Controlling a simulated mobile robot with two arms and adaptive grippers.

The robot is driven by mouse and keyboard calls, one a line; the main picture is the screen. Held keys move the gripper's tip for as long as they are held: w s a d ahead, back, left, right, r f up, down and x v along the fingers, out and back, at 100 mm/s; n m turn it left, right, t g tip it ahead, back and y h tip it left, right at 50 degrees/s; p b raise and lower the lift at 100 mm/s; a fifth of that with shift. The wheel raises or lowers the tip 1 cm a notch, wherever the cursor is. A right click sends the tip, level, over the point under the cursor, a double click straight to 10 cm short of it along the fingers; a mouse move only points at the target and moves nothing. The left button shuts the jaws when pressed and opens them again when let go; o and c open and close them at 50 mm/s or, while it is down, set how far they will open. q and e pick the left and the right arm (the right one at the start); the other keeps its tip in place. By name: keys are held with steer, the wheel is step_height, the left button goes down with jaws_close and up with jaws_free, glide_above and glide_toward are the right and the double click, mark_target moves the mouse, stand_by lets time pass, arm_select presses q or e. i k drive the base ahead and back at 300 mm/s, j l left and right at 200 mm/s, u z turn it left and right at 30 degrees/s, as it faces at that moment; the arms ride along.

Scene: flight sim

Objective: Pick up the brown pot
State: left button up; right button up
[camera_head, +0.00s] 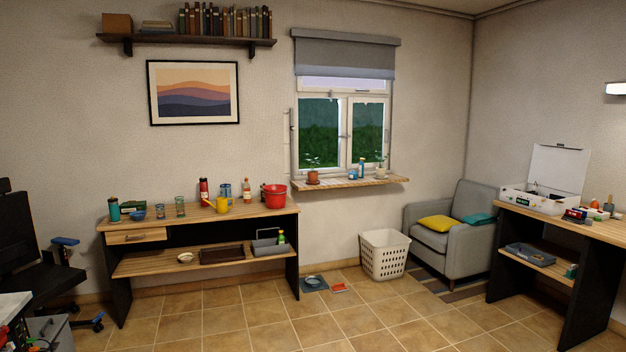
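A small brown pot (313,180) with a green plant stands upright at the left end of the wooden windowsill (350,184), under the window. A second, paler pot (382,171) with a plant stands at the right end of the same sill. Small blue and white items (361,168) stand between them. Neither of my grippers shows in the head view, and both pots are far off across the room.
A white basket (383,255) and grey armchair (455,235) are below and right. Two small items (313,282) lie on the floor. Tiled floor (330,325) in front is clear.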

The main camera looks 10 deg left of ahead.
mark_target(312, 175)
steer(key=i+u, duration=0.15)
steer(key=i, duration=4.6)
steer(key=l, duration=0.1)
